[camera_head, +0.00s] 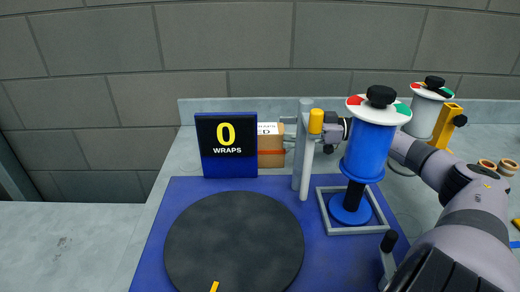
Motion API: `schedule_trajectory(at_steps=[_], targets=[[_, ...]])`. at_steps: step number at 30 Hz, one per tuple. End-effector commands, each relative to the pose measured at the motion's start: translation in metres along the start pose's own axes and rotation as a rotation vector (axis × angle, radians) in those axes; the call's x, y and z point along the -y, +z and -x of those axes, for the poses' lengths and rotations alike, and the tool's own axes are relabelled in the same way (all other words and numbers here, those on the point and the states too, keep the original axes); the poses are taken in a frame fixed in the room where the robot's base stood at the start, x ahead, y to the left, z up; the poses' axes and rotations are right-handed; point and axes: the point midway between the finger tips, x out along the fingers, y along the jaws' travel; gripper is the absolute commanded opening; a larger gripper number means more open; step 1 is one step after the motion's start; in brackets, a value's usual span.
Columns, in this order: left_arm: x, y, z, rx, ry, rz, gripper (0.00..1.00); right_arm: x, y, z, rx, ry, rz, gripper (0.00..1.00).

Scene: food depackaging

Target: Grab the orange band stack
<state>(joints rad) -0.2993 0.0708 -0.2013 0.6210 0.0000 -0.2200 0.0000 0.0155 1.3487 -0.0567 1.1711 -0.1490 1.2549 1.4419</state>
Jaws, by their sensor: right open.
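A brown cardboard stack (270,142) with a white lettered label on top and an orange band (271,152) around it stands behind the turntable, partly hidden by the counter sign. My right arm comes in from the right and passes behind the blue film roll. My right gripper (291,129) is open, pointing left, at the right side of the banded stack. Grey posts hide part of it, and I cannot tell whether its fingers touch the stack. My left gripper is not in view.
A sign (229,145) reads "0 WRAPS". A dark round turntable (234,241) sits empty on a blue base (165,212). A blue film roll (369,151) and grey posts (304,150) stand close to my gripper. A white roll (424,116) and brown rings (508,166) are at right.

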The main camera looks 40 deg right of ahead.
Motion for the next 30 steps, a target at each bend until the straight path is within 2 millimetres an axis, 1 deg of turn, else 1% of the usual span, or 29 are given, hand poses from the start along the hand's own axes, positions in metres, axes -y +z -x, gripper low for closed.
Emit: schedule_trajectory(at_steps=[1, 5, 7, 11, 13, 16, 19, 26, 30], targets=[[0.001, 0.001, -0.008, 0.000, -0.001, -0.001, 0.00, 0.001, 0.004, -0.006, -0.001, -0.002, 0.002, 0.78], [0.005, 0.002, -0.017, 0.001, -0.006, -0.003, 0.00, 0.000, 0.004, -0.017, -0.002, -0.001, 0.002, 0.78], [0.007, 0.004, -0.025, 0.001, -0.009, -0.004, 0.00, 0.000, 0.006, -0.024, -0.002, -0.001, 0.004, 0.78], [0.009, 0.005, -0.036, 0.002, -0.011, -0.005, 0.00, 0.000, 0.006, -0.041, -0.005, -0.001, 0.003, 0.78], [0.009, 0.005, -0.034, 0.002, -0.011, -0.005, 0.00, 0.000, 0.002, -0.050, -0.003, 0.000, 0.003, 0.78], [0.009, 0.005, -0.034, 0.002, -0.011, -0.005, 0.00, 0.000, 0.002, -0.059, -0.002, 0.000, 0.003, 0.78], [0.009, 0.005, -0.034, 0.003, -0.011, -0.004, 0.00, -0.001, 0.002, -0.063, 0.000, 0.002, 0.002, 0.78], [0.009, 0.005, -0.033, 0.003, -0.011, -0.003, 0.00, -0.001, 0.003, -0.064, 0.001, 0.003, 0.001, 0.78], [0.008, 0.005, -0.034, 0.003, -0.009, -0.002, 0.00, -0.001, 0.003, -0.063, 0.001, 0.003, 0.001, 0.68]])
